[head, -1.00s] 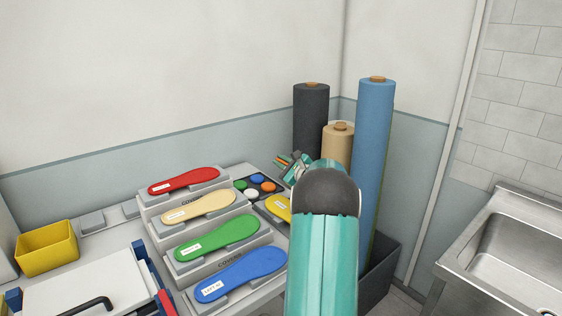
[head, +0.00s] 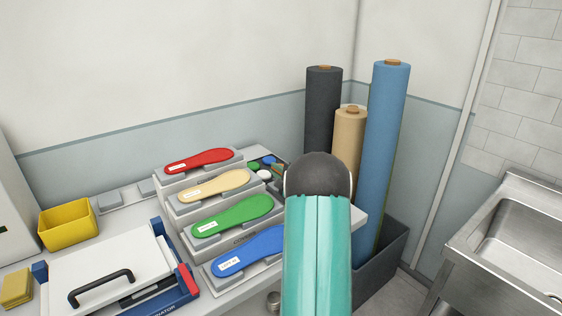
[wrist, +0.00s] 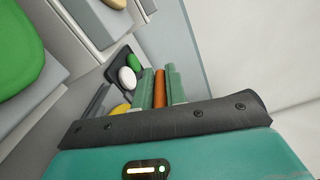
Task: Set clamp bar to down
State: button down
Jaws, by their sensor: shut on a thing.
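My gripper (wrist: 159,85) is shut on a narrow orange piece (wrist: 160,90), held between its green fingers in the wrist view. In the head view my own arm hides most of the gripper, beside the rack of insoles. A blue-framed press (head: 187,283) stands at the lower left, with a white top plate (head: 85,262) and a black bar-shaped handle (head: 102,285). The handle sits on the plate, well left of my gripper. I cannot tell whether this handle is the clamp bar, and no other part is clearly one.
The stepped rack holds red (head: 200,160), cream (head: 214,186), green (head: 234,215) and blue (head: 248,250) insoles. A dark tray with coloured discs, one white (wrist: 127,77), lies near my gripper. Tall rolls (head: 383,150) stand in a grey bin at right. A yellow box (head: 67,224) is at left.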

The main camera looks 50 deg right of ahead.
jog(key=shift+s+a+f+n, duration=0.1)
jog(key=shift+a+f+n, duration=0.1)
jog(key=shift+f+n, duration=0.95)
jog(key=shift+f, duration=0.2)
jog(key=shift+m, duration=0.25)
jog(key=c, duration=1.5)
grip_release()
jog(key=shift+o, duration=0.2)
jog(key=shift+a, duration=0.1)
jog(key=v, duration=1.3)
jog(key=shift+s+a, duration=0.1)
jog(key=shift+s, duration=0.15)
